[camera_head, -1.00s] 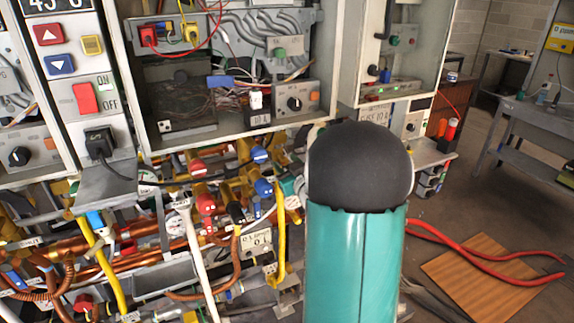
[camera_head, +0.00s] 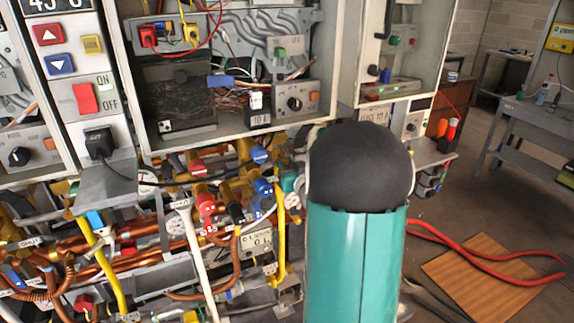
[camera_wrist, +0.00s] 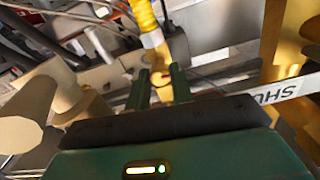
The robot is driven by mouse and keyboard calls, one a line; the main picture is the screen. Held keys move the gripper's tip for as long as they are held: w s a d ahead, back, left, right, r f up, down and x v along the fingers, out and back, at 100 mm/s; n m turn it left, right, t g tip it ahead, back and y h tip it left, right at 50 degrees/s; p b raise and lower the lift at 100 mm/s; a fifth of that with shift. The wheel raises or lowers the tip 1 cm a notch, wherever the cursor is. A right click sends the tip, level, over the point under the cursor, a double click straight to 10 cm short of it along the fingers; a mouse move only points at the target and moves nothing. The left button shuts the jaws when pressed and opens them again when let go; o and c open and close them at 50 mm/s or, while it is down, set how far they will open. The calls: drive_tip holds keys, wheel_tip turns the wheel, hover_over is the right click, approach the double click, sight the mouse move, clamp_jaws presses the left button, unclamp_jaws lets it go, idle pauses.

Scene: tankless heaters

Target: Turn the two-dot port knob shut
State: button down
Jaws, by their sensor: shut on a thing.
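In the wrist view, my gripper (camera_wrist: 160,82) has its two green fingers closed on a small brass-coloured piece (camera_wrist: 161,91). This piece lies in line with a pale collar and a yellow hose above it. I see no two-dot mark on it, so I cannot tell from the picture whether it is the port knob. In the head view, my arm's dark dome and teal link hide the gripper. Red knobs (camera_head: 206,204) and blue knobs (camera_head: 263,187) sit on the brass pipework left of my arm. Their dot marks are too small to read.
A white tag with "SHU" lettering (camera_wrist: 272,94) lies close right of the fingers. Yellow hoses (camera_head: 282,245) and copper pipes (camera_head: 130,253) crowd the area below the heater cabinets. A wooden board (camera_head: 485,272) and red cable lie on the floor at right.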

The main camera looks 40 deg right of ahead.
drive_tip(key=shift+m, duration=1.2)
drive_tip(key=c, duration=1.2)
unclamp_jaws()
drive_tip(key=shift+s, duration=0.15)
drive_tip(key=v, duration=1.3)
drive_tip(key=shift+s+a, duration=0.15)
drive_tip(key=shift+s, duration=0.15)
